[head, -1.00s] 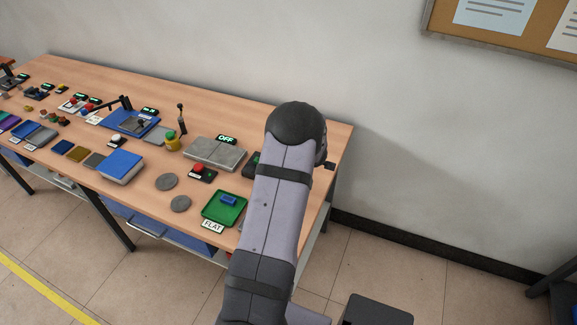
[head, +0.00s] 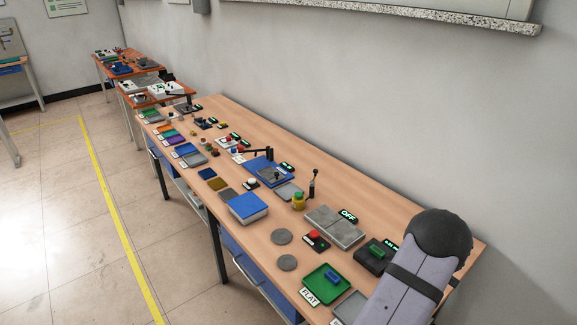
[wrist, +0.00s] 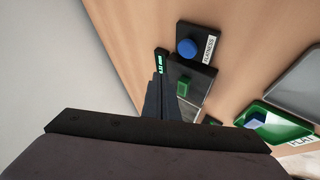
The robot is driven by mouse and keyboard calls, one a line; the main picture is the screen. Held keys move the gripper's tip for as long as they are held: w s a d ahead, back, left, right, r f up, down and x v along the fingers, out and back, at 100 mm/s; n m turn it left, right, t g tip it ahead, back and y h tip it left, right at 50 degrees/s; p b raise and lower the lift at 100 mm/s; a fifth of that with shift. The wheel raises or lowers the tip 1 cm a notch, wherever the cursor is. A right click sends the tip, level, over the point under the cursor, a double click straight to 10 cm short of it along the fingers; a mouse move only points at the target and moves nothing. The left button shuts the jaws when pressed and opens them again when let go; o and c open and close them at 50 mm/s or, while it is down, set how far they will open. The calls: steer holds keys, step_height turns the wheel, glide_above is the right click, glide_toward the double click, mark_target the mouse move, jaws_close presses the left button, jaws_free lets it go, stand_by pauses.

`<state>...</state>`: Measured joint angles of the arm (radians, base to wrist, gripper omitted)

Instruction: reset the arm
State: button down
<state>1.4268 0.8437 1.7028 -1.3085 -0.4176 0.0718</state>
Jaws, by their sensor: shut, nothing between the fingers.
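My arm stands at the lower right of the head view, with its rounded dark joint over the right end of the long wooden table (head: 285,148). My gripper is hidden in the head view. In the wrist view my gripper (wrist: 158,84) shows as narrow dark fingers, shut and empty. They point toward the table beside a black box with a green block (wrist: 183,88) on it. The same green block (head: 377,252) shows in the head view, just left of my arm. I cannot tell the exact gap between fingers and box.
A green tray (head: 314,289) labelled FLAT holds a blue block (head: 332,277). A grey two-part plate (head: 334,226) has an OFF display (head: 348,216). A red button (head: 314,235) is near. In the wrist view a blue button (wrist: 187,47) lies beyond the box. A wall runs behind the table.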

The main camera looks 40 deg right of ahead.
steer(key=w+a+r, duration=0.4)
steer(key=w+a, duration=0.3)
steer(key=w, duration=0.3)
steer(key=w+a+r+g+y, duration=0.1)
steer(key=w+a, duration=0.2)
steer(key=a, duration=0.5)
steer(key=w+a+r+g+y, duration=0.1)
steer(key=w+a+r, duration=0.1)
steer(key=w+a, duration=0.35)
steer(key=s+a+g+y, duration=0.1)
steer(key=s+a, duration=0.1)
steer(key=a, duration=0.7)
steer(key=s+a+y, duration=0.1)
steer(key=s+a, duration=0.1)
steer(key=a, duration=0.8)
steer(key=s+a+g+y, duration=0.2)
steer(key=s+a, duration=0.3)
steer(key=a, duration=0.4)
steer(key=s+a+g+y, duration=0.1)
steer(key=s+a, duration=0.5)
steer(key=a, duration=0.3)
step_height(320, 180, down, 19)
steer(key=b, duration=2)
steer(key=shift+w+f+n, duration=0.15)
steer(key=shift+n, duration=0.25)
